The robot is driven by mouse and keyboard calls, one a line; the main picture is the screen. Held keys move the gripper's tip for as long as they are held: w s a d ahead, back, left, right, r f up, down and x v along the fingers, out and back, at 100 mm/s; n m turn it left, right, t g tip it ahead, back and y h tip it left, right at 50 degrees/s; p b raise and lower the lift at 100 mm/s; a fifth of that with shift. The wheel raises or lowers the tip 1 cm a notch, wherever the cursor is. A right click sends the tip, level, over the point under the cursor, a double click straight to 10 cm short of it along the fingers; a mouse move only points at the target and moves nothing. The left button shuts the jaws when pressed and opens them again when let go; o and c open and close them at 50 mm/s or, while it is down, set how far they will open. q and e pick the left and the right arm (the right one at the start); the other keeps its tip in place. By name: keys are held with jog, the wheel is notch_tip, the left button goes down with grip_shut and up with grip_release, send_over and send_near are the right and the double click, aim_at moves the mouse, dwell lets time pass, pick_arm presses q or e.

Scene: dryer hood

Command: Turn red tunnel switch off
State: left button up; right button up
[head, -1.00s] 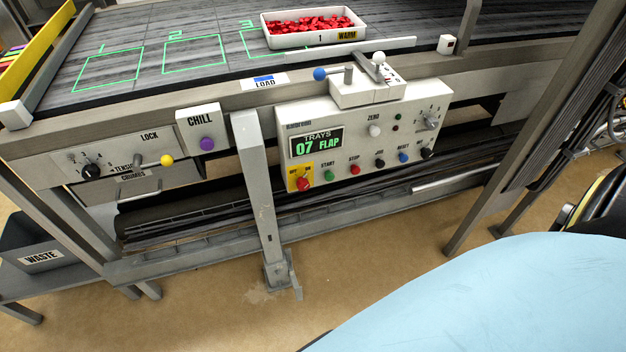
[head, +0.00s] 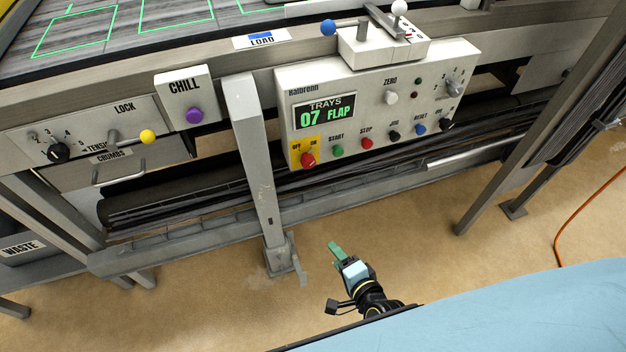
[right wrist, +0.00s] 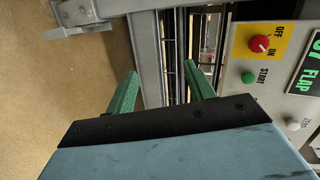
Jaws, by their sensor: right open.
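The red tunnel switch (head: 308,160) is a red knob on a yellow OFF/ON plate at the lower left of the white control panel (head: 437,88). It also shows in the right wrist view (right wrist: 259,44), at the upper right. In the head view its pointer direction is too small to tell. My right gripper (head: 336,248) has green fingers and is below the panel, over the floor, apart from the switch. In the right wrist view its fingers (right wrist: 163,90) are spread with nothing between them. My left gripper is not in view.
A green START button (head: 338,151) and a red STOP button (head: 367,143) sit right of the switch. A grey upright post (head: 258,170) stands left of the panel. The CHILL box (head: 186,98) has a purple button. The floor before the panel is clear.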

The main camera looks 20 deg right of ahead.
aim_at(309, 165)
jog(key=w+r+m+t+h+b, duration=0.1)
jog(key=w+r+m+t, duration=0.2)
jog(key=r+m, duration=0.35)
jog(key=w+r+m+t+h+b, duration=0.1)
jog(key=w+r+m+t+b, duration=0.15)
jog(key=r+m, duration=0.35)
jog(key=shift+n+g, duration=0.25)
jog(key=shift+n, duration=0.2)
jog(key=w, duration=0.7)
jog(key=w+a, duration=0.1)
jog(key=w, duration=0.3)
jog(key=shift+w+r+b, duration=0.3)
jog(key=shift+w+r, duration=0.05)
jog(key=shift+r, duration=0.05)
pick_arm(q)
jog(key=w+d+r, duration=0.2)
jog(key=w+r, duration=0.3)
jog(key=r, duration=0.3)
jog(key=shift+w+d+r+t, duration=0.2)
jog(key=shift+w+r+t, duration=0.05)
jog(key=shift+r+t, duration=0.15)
pick_arm(e)
jog(key=shift+w+a, duration=0.1)
jog(key=shift+w, duration=0.7)
jog(key=c, duration=1)
